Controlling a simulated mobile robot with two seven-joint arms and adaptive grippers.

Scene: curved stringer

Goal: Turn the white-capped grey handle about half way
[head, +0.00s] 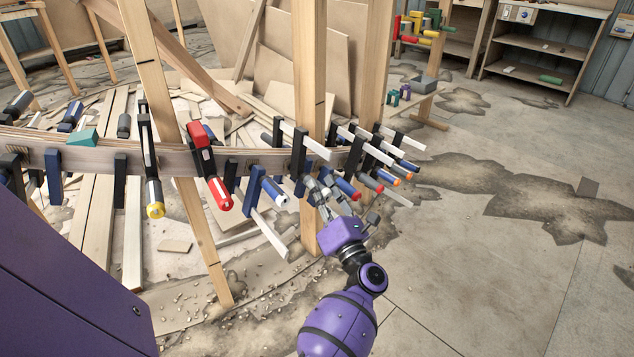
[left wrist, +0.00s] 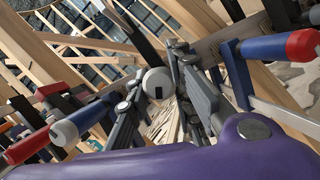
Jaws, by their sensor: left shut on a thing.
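The grey handle with a round white cap (left wrist: 158,83) faces the left wrist camera, a dark slot on its cap. My left gripper (head: 326,196) is shut on this handle, with a finger on each side of it in the left wrist view. In the head view the gripper and its fingers hide most of the handle, at the front of the curved wooden stringer (head: 260,161). The handle's shaft is mostly hidden. My right gripper is not in view.
A blue handle with a white end (head: 270,190) is close on the left, and a blue handle with a red end (head: 347,189) close on the right. A red clamp (head: 208,165) and a wooden post (head: 308,80) stand nearby. Floor at right is mostly clear.

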